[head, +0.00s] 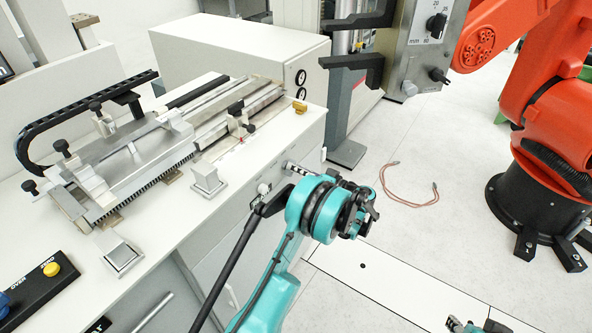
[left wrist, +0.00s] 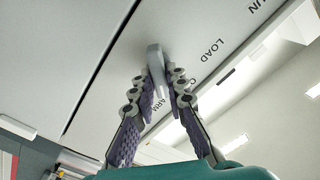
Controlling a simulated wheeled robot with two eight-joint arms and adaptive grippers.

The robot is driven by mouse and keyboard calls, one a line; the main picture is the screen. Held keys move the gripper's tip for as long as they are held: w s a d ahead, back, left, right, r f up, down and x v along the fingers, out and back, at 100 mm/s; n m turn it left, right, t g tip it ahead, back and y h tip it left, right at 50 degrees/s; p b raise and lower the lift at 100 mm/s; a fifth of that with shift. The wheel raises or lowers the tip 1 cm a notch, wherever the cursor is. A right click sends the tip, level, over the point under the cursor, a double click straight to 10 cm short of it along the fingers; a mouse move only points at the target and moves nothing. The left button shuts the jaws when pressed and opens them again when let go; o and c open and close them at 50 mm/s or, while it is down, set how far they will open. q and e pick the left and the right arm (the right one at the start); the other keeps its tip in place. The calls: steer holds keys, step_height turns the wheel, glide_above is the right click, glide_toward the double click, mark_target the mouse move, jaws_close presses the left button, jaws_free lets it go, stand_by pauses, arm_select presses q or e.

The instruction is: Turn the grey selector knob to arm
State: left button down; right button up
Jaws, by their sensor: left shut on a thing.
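The grey selector knob (left wrist: 156,62) stands out from a pale panel in the left wrist view. My left gripper (left wrist: 160,82) has its two purple-padded fingers on either side of it, shut on it. The printed words ARM (left wrist: 155,106) and LOAD (left wrist: 213,51) show beside the knob. ARM lies just past the knob's lower end in this view; I cannot tell which end is the pointer. In the head view my teal left arm is in front of the white cabinet (head: 215,225), and the grip on the knob is not clear. My right gripper (head: 472,326) is partly cut off at the bottom edge.
A metal fixture (head: 135,160) lies on the cabinet top. A button box (head: 40,285) with a yellow button is at lower left. A tower with a control panel (head: 425,40) stands behind. An orange robot arm (head: 555,130) is at right. A reddish cable (head: 400,202) lies on open floor.

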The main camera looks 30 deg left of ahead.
arm_select(q)
steer(key=shift+m, duration=0.6)
steer(key=c, duration=1.5)
jaws_free()
steer(key=shift+c, duration=0.2)
steer(key=d, duration=1.2)
steer(key=shift+s, duration=0.45)
